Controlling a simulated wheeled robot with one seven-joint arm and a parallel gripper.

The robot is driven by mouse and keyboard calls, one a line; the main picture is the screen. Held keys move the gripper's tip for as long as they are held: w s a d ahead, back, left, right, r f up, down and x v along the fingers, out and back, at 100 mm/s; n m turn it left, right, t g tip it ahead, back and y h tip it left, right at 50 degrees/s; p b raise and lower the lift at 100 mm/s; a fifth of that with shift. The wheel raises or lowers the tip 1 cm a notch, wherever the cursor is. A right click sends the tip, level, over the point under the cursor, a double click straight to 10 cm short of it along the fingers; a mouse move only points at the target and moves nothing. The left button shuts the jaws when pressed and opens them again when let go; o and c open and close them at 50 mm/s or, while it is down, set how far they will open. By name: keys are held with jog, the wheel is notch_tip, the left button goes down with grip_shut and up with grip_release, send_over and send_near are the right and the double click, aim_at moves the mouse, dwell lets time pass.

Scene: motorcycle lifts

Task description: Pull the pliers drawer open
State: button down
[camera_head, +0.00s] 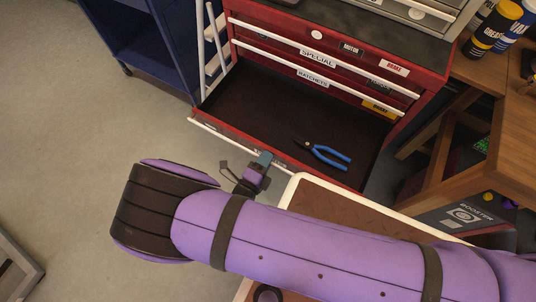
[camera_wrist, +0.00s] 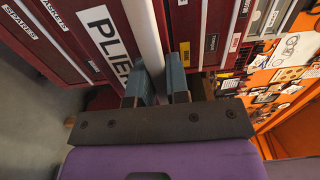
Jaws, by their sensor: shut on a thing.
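The pliers drawer (camera_head: 255,95) of the red tool chest stands pulled out, with its dark floor bare around one pair of blue-handled pliers (camera_head: 325,153). Its white handle bar runs along the front edge, and in the wrist view the handle (camera_wrist: 146,40) stands beside a label reading "PLIE", the rest of which is hidden. My gripper (camera_head: 262,160) is at the drawer's front edge. In the wrist view its fingers (camera_wrist: 160,82) are shut on the handle.
A blue cabinet (camera_head: 150,40) stands at left, a wooden bench (camera_head: 500,75) at right. A white-rimmed brown surface (camera_head: 345,197) is close in front of the drawer.

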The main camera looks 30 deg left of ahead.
jog(key=shift+s, duration=0.55)
jog(key=c, duration=1.1)
grip_release()
jog(key=shift+s, duration=0.1)
